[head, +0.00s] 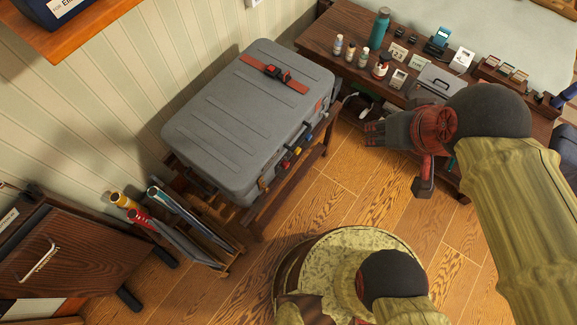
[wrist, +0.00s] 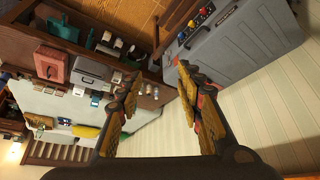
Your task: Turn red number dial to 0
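A grey case (head: 245,115) lies on a wooden rack, with small coloured dials along its front side. In the head view, my arm reaches in from the right, over the floor beside the desk.
A dark wooden desk (head: 320,38) with bottles, small cards and a grey box (head: 437,80) stands at the upper right. A rack of rolled and flat items (head: 190,225) stands left. Wooden floor (head: 345,190) is clear before the case.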

